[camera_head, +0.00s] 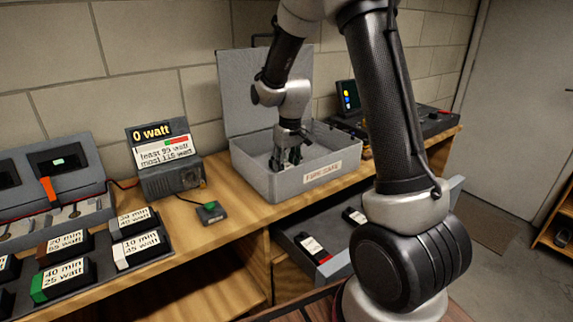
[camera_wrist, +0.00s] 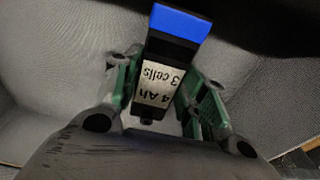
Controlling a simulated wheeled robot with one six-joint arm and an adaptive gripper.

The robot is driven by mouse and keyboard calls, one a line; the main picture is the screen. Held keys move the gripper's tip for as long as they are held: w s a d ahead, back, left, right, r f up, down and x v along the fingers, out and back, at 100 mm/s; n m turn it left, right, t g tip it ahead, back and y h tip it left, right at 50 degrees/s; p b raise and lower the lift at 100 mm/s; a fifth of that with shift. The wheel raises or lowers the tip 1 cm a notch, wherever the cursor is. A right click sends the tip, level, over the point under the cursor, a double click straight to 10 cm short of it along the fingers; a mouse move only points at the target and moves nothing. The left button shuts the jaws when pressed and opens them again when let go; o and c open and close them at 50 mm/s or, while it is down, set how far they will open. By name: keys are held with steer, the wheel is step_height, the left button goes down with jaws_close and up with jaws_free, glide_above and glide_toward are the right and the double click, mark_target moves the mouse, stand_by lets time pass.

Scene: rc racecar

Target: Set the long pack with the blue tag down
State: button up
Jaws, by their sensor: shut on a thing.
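The long pack (camera_wrist: 158,72) is black with a blue tag (camera_wrist: 180,22) at one end and a white label reading "4 Ah 3 cells". In the wrist view it lies between the green pads of my gripper (camera_wrist: 163,95), which is shut on it. In the head view my gripper (camera_head: 288,157) points down inside the open grey metal case (camera_head: 312,180), below its rim. The case's lid (camera_head: 235,95) stands up at the back. The pack can hardly be made out in the head view. Whether it touches the case floor cannot be told.
An open drawer (camera_head: 290,240) under the bench holds two packs, one red-tagged (camera_head: 315,248). On the bench (camera_head: 190,245) left of the case stand a meter reading "0 watt" (camera_head: 165,160), a small green-topped block (camera_head: 210,212) and several labelled blocks. A dark device (camera_head: 435,120) stands right.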

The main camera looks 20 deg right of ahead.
steer(key=o, duration=1.3)
step_height(320, 180, up, 11)
steer(key=s, duration=0.1)
steer(key=s+d+r+m+t, duration=0.1)
steer(key=s+r, duration=0.4)
steer(key=s, duration=0.3)
steer(key=s+d+r+t, duration=0.15)
steer(key=s+r, duration=0.25)
steer(key=s, duration=0.4)
steer(key=shift+m, duration=0.6)
steer(key=s, duration=0.8)
steer(key=s+d, duration=0.1)
steer(key=s, duration=0.3)
steer(key=shift+s+f, duration=0.25)
steer(key=shift+f, duration=0.1)
